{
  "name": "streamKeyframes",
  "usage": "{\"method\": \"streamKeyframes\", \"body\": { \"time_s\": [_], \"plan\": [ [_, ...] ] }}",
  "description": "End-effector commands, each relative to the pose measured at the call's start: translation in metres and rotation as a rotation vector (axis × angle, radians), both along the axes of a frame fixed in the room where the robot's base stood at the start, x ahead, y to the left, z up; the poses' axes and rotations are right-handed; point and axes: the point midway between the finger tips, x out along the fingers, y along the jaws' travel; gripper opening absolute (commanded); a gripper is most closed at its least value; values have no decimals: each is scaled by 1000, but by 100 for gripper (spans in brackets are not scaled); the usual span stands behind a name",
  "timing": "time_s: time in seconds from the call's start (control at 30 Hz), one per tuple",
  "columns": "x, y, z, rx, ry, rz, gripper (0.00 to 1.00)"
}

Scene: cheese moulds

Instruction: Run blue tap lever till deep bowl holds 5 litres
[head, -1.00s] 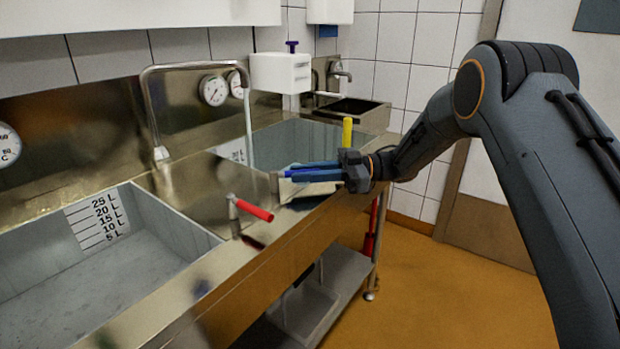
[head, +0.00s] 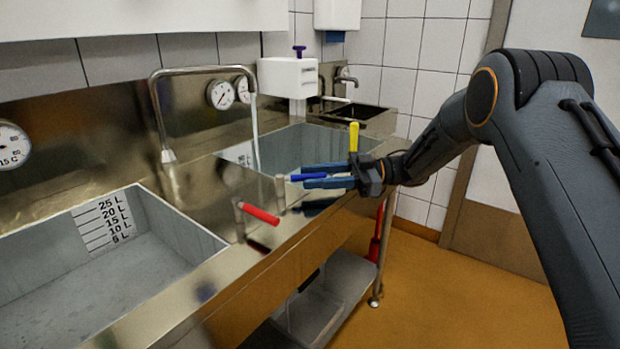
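The blue tap lever (head: 308,177) stands at the front edge of the sink unit, pointing right. My gripper (head: 312,176) is around it, with one blue-grey finger above and one below; the fingers look apart, and I cannot tell whether either touches the lever. A thin stream of water (head: 256,135) falls from the tall swivel spout (head: 200,70) into the right-hand bowl (head: 285,143). That bowl has a litre scale (head: 240,153) on its wall, mostly hidden and too small to read. Its water level cannot be made out.
A red lever (head: 261,213) sits left of the blue one, and a yellow lever (head: 353,137) stands upright behind my gripper. The left bowl (head: 95,285) has a 5 to 25 L scale and looks empty. Dials and a white dispenser (head: 288,77) are at the back wall.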

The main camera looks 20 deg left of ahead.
Motion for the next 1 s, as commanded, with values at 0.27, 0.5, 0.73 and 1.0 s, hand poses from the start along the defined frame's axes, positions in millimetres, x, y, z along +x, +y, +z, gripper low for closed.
{"method": "streamKeyframes", "body": {
  "time_s": [0.27, 0.5, 0.73, 1.0],
  "plan": [
    [25, -39, -1, 0, -2, -3, 32],
    [34, -55, 0, -1, 0, -2, 32],
    [34, -55, 0, -1, 0, -1, 32],
    [33, -55, 15, 2, -5, -15, 0]
  ]
}}
